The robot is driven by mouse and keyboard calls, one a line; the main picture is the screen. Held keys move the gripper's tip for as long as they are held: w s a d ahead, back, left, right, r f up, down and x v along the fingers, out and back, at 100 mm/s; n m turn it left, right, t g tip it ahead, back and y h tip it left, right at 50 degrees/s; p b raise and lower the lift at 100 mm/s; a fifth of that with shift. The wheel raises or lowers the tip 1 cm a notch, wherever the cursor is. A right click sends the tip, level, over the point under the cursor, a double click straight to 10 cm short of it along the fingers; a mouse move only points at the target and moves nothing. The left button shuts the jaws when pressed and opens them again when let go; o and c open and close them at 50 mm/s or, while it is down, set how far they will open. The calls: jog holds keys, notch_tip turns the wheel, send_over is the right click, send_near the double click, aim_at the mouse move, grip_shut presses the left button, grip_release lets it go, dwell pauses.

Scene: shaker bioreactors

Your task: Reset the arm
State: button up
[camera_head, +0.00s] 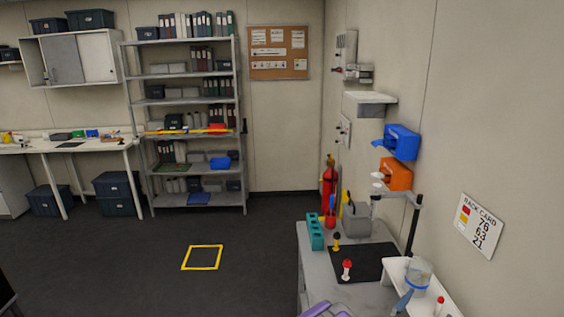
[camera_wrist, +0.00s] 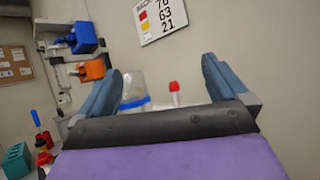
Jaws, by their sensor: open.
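My gripper (camera_wrist: 162,85) is open in the wrist view, its two blue-grey fingers wide apart. A clear vessel with a blue band (camera_wrist: 133,88) and a red-capped tube (camera_wrist: 174,94) show between the fingers in that picture, and neither is gripped. In the head view the vessel (camera_head: 419,271) and the red-capped tube (camera_head: 438,306) are at the white shelf at the lower right. A purple part of my arm shows at the bottom edge. Most of my arm is out of view.
A grey bench (camera_head: 320,268) holds a teal rack (camera_head: 315,232), a black mat (camera_head: 368,264) with another red-capped item (camera_head: 347,270), and a grey bin (camera_head: 356,219). A rack card (camera_head: 479,226) hangs on the right wall. The floor around the yellow square (camera_head: 202,257) is clear.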

jog(key=s+r+m+g+h, duration=0.5)
jog(key=s+r+m+g, duration=0.55)
jog(key=r+g, duration=0.2)
jog(key=s+d+r+m+g+y, duration=0.25)
jog(key=s+m+g+y, duration=0.7)
jog(key=s, duration=0.65)
jog(key=s+a+f+m+y, duration=0.4)
jog(key=s+a+f+y, duration=0.2)
jog(key=s+a+y, duration=0.55)
jog(key=w+a+t+y, duration=0.1)
jog(key=a+t+y, duration=0.1)
jog(key=a, duration=0.6)
jog(key=w+a+t+y, duration=0.1)
jog(key=a+t, duration=0.3)
jog(key=a, duration=0.4)
jog(key=shift+w+a+f+y, duration=0.15)
jog(key=shift+w+y, duration=0.15)
jog(key=shift+y, duration=0.1)
jog(key=shift+a, duration=0.25)
